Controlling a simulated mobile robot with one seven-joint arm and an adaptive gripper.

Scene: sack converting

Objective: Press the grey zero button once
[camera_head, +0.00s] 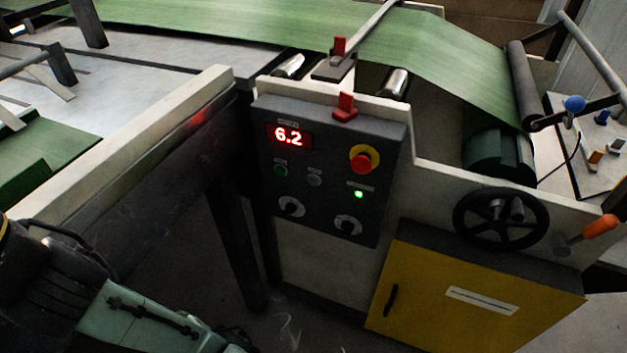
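The dark control panel (325,205) faces me near the middle of the view, tilted slightly. Its red display (288,136) reads 6.2. A small grey button (314,180) sits below the display, right of a green button (281,171). The label above the grey button is too small to read, but it is the only grey button I see. Nothing touches or covers it. Parts of my own arm show at the lower left, apart from the panel. My gripper's fingers are not in view, so I cannot see its opening.
The panel also has a red mushroom button (364,159) on yellow, a lit green lamp (359,194) and two knobs (291,207) (348,224). A dark beam (150,190) stands to the left. A yellow cabinet (470,300) and black handwheel (502,219) are right.

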